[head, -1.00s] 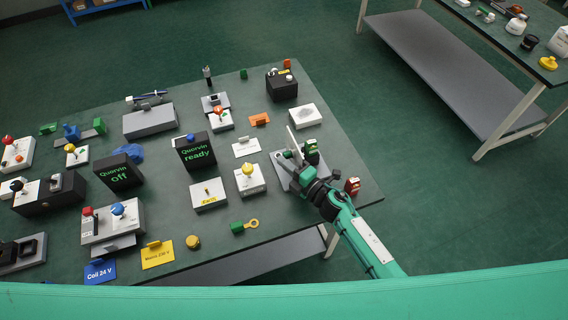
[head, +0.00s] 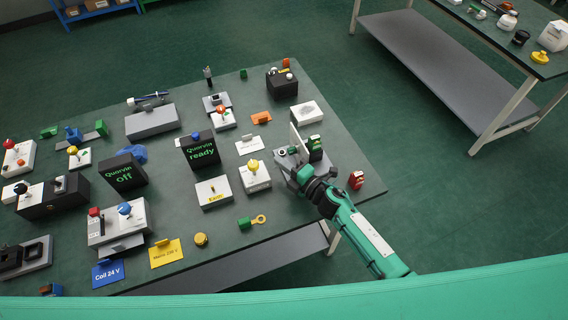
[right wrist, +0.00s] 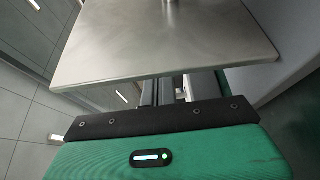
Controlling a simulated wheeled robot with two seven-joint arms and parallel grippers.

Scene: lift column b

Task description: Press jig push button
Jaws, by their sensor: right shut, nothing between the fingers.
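A grey jig plate (head: 282,162) lies near the right end of the table, with a thin pale upright plate (head: 295,139) and a dark green block (head: 315,147) on or beside it. A small dark round part (head: 282,150) shows on the jig; I cannot tell if it is the push button. My right gripper (head: 301,172) is shut and empty, low over the jig's near side. Its fingers partly hide the jig, and contact cannot be told. In the right wrist view, a brushed metal plate (right wrist: 165,42) covers most of the fingers. My left gripper is not in view.
A white box with a yellow knob (head: 254,177) stands left of the jig. A red part (head: 356,180) is to the right, near the table edge. Black "Quorvin ready" (head: 200,153) and "Quorvin off" (head: 122,174) displays stand further left. A white block (head: 307,113) lies behind.

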